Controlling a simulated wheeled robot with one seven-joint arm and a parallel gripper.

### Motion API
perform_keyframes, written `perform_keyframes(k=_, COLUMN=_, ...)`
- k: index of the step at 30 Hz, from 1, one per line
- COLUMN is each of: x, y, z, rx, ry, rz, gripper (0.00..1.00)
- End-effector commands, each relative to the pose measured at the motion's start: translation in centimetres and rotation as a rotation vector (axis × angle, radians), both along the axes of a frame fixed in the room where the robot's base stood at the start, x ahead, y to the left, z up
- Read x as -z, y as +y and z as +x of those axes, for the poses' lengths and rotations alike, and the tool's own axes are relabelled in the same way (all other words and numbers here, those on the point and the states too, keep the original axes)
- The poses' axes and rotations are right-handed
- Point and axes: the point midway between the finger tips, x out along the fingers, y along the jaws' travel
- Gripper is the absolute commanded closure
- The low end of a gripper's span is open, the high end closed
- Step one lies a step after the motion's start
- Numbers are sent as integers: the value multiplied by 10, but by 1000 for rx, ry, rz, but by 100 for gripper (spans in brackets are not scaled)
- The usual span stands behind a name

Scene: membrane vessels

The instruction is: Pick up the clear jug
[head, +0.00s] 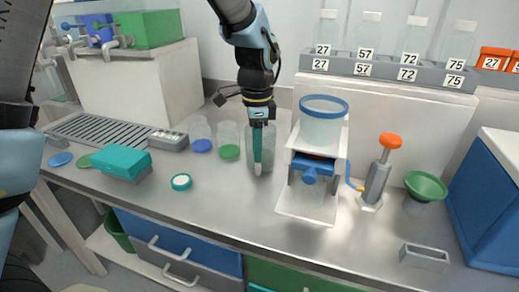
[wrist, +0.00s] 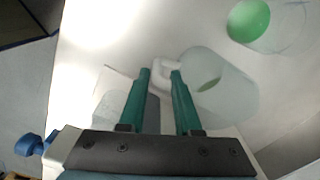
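The clear jug (head: 269,147) stands upright on the grey bench, left of the white stand, and my gripper hides part of it. In the wrist view the jug (wrist: 228,88) is a translucent cup lying to the right of the fingers, with a pale handle (wrist: 161,66) at the fingertips. My gripper (head: 257,172) points down at the jug's handle side. In the wrist view my gripper (wrist: 160,72) has its two green fingers apart, with the handle at or just beyond the gap. No firm contact is visible.
A white stand with a blue-rimmed vessel (head: 322,124) is close on the right. The bench front is mostly clear.

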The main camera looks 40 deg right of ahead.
Motion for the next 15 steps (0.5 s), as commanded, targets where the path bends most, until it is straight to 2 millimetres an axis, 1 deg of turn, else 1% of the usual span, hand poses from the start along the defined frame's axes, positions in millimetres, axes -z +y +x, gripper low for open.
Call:
perform_keyframes(k=5, x=12, y=1, z=-2, rx=0, ry=2, rz=4, gripper=68)
perform_keyframes(k=12, x=47, y=2, z=-3, rx=-2, ry=1, rz=2, gripper=68)
perform_keyframes(k=15, x=54, y=2, z=-3, rx=-2, ry=1, rz=-1, gripper=68)
